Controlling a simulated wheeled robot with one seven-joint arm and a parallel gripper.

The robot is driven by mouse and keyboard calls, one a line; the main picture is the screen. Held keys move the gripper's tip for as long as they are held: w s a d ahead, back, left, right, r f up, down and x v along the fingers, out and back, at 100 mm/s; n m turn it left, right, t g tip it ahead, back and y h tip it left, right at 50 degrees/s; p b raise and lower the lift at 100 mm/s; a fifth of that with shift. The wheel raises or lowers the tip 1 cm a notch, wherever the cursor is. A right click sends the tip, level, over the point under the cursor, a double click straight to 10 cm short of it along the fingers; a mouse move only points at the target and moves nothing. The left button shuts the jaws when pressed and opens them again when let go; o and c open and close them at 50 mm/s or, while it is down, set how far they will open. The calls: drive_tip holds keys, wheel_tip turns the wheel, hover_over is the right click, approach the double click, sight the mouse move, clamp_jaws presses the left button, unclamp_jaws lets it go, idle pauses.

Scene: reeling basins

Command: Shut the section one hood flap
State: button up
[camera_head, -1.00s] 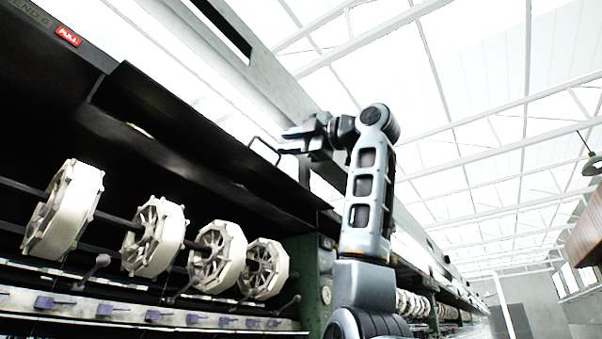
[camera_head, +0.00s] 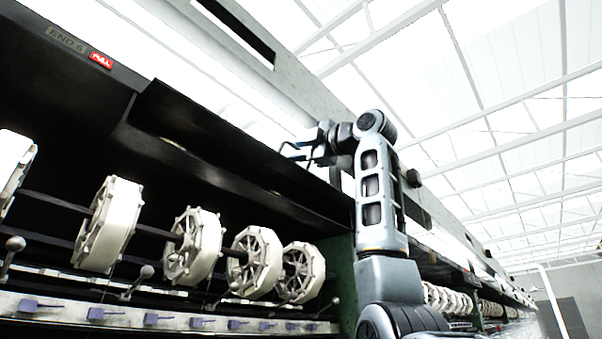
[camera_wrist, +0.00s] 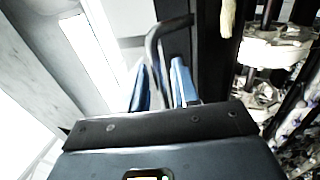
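The section one hood flap (camera_head: 215,143) is a long dark panel above the white reels in the head view. It is raised, and the reels below are exposed. A thin dark bent handle (camera_head: 292,150) stands out from its edge near my gripper (camera_head: 322,140). In the wrist view, the two blue-faced fingers of my gripper (camera_wrist: 162,80) are apart. The handle (camera_wrist: 153,45) runs down between or just behind them. I cannot tell whether either finger touches it.
Several white reels (camera_head: 192,247) sit on a shaft under the flap. A pale rail with purple guides (camera_head: 150,319) runs below. A green end frame (camera_head: 343,275) stands beside my arm. A grey beam (camera_head: 300,85) runs above the machine. Open aisle lies at right.

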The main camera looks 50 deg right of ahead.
sight(298, 170)
drive_tip(key=c, duration=0.5)
drive_tip(key=shift+w+f+b, duration=0.1)
drive_tip(key=shift+f+b, duration=1.7)
drive_tip(key=shift+f, duration=1)
drive_tip(key=shift+c, duration=0.2)
drive_tip(key=shift+w+f+b, duration=0.3)
drive_tip(key=shift+w+f, duration=1.55)
drive_tip(key=shift+f, duration=0.15)
drive_tip(key=o, duration=0.5)
drive_tip(key=shift+w+f, duration=0.1)
drive_tip(key=shift+o, duration=0.2)
